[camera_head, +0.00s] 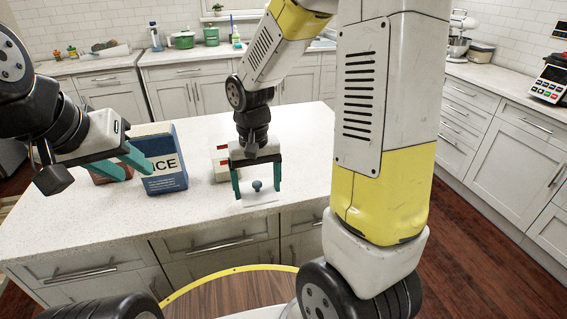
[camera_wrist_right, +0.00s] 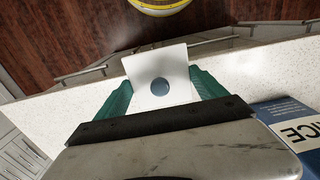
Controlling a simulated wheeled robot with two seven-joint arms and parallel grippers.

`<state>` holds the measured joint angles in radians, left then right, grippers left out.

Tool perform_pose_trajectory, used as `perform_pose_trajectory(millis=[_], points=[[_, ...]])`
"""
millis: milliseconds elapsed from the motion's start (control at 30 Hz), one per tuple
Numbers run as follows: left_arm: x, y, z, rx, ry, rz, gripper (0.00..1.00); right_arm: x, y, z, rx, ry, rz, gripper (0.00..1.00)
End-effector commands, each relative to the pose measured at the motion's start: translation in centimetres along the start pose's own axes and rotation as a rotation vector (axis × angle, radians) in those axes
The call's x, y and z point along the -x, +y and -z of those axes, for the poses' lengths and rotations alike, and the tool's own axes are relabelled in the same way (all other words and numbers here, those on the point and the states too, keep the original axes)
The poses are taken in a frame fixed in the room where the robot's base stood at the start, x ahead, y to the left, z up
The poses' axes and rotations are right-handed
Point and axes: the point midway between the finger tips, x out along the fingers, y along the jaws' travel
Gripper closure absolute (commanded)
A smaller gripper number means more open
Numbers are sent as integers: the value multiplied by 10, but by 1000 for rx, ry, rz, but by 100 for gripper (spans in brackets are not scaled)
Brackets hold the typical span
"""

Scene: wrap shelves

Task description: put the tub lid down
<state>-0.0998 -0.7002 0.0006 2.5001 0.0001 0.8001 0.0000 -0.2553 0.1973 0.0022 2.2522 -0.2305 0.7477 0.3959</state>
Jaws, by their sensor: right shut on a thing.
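The tub lid (camera_head: 260,197) is a white square plate with a round blue knob. My right gripper (camera_head: 257,184) is shut on it, with a green finger at each side. The lid also shows between the fingers in the right wrist view (camera_wrist_right: 172,69). It is near the front edge of the white counter (camera_head: 215,222); I cannot tell whether it touches the top. My left gripper (camera_head: 125,165) is at the left, its green fingers apart, beside a blue and white box marked "ICE" (camera_head: 165,170). No tub is clearly visible.
A pale box with red marks (camera_head: 221,163) stands behind my right gripper, partly hidden. A reddish thing (camera_head: 101,178) is behind my left fingers. A round wooden top with a yellow rim (camera_head: 205,281) is in front of the counter. The counter's front left is clear.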

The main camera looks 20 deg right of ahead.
Motion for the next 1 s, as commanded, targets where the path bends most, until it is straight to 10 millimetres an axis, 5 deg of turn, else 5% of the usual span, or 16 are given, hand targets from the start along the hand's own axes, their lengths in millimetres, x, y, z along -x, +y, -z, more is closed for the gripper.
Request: perform_pose_trajectory(millis=[167,600,933,1000], points=[[0,0,0,0,0,0,64,-7,10,20,-5,0,1,58],[0,0,0,0,0,0,64,-17,70,112,-5,0,1,58],[0,0,0,0,0,0,64,-20,86,136,-2,1,1,58],[0,0,0,0,0,0,64,-33,84,133,0,-4,1,58]])
